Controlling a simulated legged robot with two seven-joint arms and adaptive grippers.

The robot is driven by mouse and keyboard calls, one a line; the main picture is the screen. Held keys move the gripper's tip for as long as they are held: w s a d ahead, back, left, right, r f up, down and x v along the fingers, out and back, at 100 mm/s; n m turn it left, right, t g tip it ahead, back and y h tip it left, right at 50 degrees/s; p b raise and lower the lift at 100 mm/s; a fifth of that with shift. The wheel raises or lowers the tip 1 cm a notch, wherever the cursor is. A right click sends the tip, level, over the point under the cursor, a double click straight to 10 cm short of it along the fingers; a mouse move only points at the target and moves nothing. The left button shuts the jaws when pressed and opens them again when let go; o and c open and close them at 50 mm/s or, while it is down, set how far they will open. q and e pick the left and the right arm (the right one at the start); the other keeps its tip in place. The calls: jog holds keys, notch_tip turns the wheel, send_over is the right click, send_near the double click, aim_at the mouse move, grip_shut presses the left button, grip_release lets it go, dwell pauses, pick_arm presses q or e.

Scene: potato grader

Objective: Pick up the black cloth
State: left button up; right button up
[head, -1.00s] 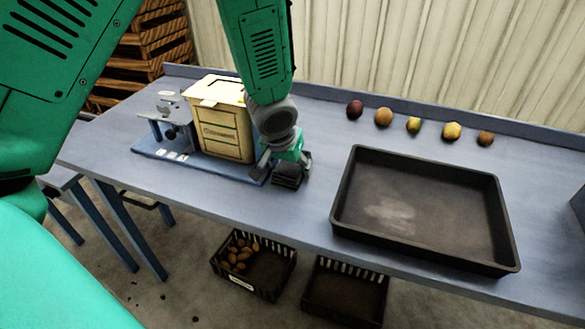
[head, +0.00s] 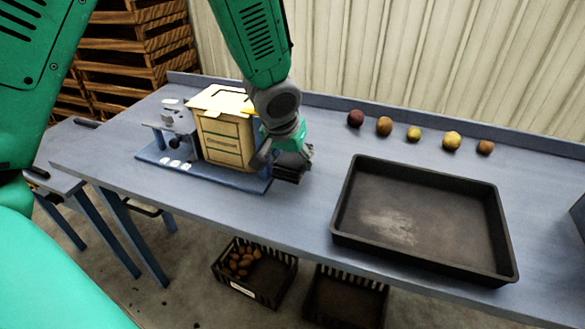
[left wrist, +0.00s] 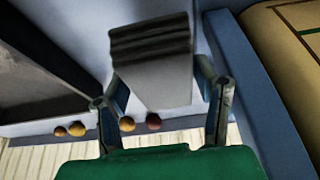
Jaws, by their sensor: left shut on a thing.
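The black cloth (head: 288,175) is a small dark folded stack, just right of the wooden box's blue base on the table. In the left wrist view the cloth (left wrist: 150,42) shows its dark layered edge and a grey face between my fingers. My left gripper (head: 287,160) is shut on the cloth, seen from above in the head view. In the left wrist view the left gripper's fingers (left wrist: 165,85) lie on either side of it. I cannot tell whether the cloth is clear of the table. My right gripper is not in view.
A wooden box (head: 226,135) on a blue base (head: 215,177) stands close left of the gripper. A large black tray (head: 425,215) lies to the right. Several potatoes (head: 384,126) line the back. Two black crates (head: 255,275) sit below. Table between cloth and tray is clear.

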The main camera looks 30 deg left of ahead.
aim_at(292, 157)
pick_arm(q)
notch_tip(292, 157, up, 23)
jog(key=p, duration=0.3)
jog(key=shift+p, duration=0.4)
jog(key=shift+r, duration=0.1)
jog(key=shift+o, duration=0.7)
